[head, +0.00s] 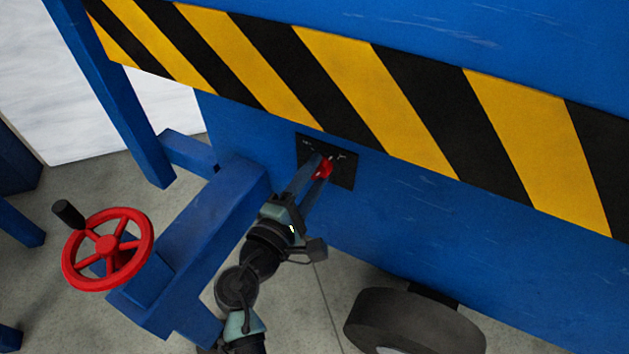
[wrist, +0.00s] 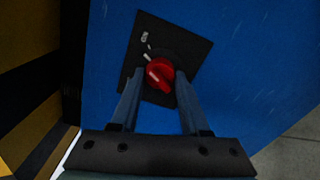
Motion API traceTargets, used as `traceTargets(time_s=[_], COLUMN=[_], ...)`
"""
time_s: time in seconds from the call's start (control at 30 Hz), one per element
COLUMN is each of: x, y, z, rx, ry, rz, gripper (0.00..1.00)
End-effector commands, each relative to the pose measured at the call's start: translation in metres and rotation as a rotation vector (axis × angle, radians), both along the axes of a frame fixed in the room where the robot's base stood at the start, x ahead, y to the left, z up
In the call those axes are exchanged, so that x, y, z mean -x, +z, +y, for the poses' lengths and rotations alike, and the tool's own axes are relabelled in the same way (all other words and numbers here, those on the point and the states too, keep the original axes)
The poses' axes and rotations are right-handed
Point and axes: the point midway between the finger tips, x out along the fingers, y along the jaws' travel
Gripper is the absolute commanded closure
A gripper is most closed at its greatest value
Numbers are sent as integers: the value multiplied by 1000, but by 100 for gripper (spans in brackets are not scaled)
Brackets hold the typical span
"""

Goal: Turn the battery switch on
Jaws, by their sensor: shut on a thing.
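The battery switch is a red rotary knob (wrist: 160,72) on a black square plate (wrist: 192,52) fixed to the blue panel. In the head view the knob (head: 324,168) shows only partly, beside my fingers on the plate (head: 343,172). My gripper (wrist: 157,82) is shut on the knob, with one finger on each side of it. In the head view my gripper (head: 318,168) reaches the plate from the lower left. The knob's pointer direction is hard to tell.
A yellow-and-black striped band (head: 330,70) runs above the plate on the blue panel (head: 420,205). A red handwheel (head: 107,248) with a black handle stands at left near a blue beam (head: 200,245). A black tyre (head: 412,322) sits below right.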

Motion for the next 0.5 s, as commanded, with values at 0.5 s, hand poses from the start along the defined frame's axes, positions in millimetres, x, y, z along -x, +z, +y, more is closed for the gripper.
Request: traceTargets(time_s=[0.5], x=[0], y=[-1], z=[1], rx=[-243], ry=[-1], rz=[-122], gripper=[100])
